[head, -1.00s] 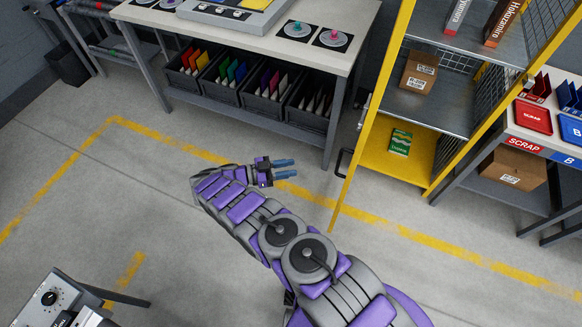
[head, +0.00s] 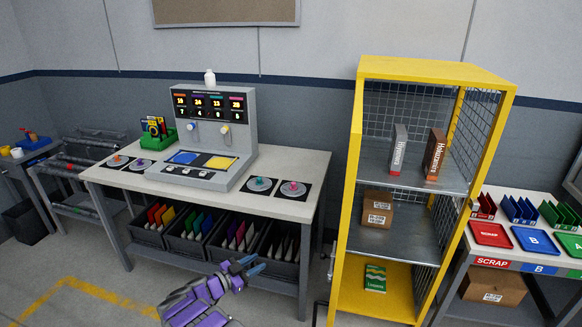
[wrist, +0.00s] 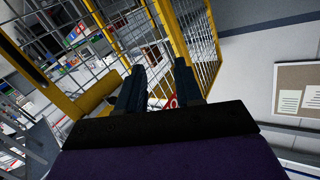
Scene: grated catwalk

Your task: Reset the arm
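My arm shows at the bottom of the head view, grey with purple panels. My gripper (head: 254,264) has two blue fingers, spread apart with nothing between them. It is in front of the dark bins under the workbench and left of the yellow shelf. In the wrist view my gripper (wrist: 158,82) also shows its two dark fingers apart. Behind them are a yellow frame with wire mesh and part of a red-and-white thing, too covered to make out.
A workbench (head: 318,165) with a grey console (head: 246,130) stands ahead. A yellow shelf (head: 352,190) with books and boxes stands to its right, then a table with red and blue trays (head: 536,241). Open floor (head: 30,258) with yellow lines lies at the lower left.

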